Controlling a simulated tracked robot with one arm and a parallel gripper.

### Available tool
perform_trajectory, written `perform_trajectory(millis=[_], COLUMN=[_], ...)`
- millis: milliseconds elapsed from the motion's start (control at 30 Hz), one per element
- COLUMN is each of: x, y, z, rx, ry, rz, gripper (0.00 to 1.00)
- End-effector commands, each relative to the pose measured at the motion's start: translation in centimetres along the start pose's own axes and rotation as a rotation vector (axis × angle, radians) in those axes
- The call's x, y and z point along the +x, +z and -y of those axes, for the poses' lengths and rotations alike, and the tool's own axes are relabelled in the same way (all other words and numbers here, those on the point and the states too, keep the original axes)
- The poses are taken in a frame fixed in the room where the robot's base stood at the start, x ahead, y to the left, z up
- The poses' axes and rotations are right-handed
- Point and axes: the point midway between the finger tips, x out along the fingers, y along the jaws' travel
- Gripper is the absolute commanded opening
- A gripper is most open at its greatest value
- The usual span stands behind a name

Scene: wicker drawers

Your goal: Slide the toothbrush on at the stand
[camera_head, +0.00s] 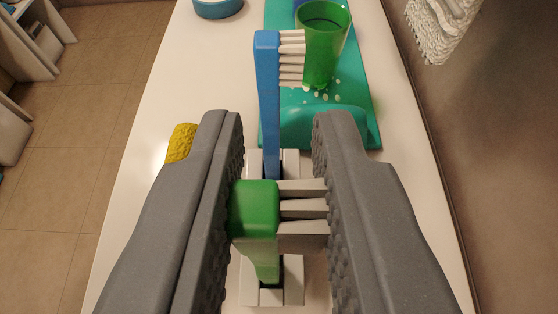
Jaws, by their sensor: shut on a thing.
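My gripper (279,120) is shut on the head of a green toothbrush (254,212). The left finger presses on its green back and the right finger meets the pale bristle tips. The handle runs down toward a white stand (247,285), within its outline; I cannot tell whether its lower end sits in a slot. A blue toothbrush (268,85) with white bristles pointing right stands upright just beyond, its lower end at the far part of the stand. The green head and my fingers hide the stand's middle.
Behind the stand is a teal tray (360,105) bearing a green cup (318,60) and scattered white bits. A yellow sponge-like thing (181,142) lies left of my left finger. A blue round thing (218,7) is at the far left. A wall bounds the right, with a white woven thing (440,28).

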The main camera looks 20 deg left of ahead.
Motion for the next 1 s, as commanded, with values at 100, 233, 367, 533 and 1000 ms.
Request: perform_trajectory(millis=[100, 233, 367, 533, 1000], x=[0.1, 0.2, 0.3, 0.5, 0.7], y=[0.3, 0.5, 0.8, 1.1, 1.8], z=[0.0, 0.0, 0.0, 0.0, 0.0], rx=[0.000, 0.000, 0.001, 0.001, 0.000], ry=[0.000, 0.000, 0.000, 0.000, 0.000], rz=[0.000, 0.000, 0.000, 0.000, 0.000], gripper=[0.00, 0.00, 0.00, 0.00, 0.45])
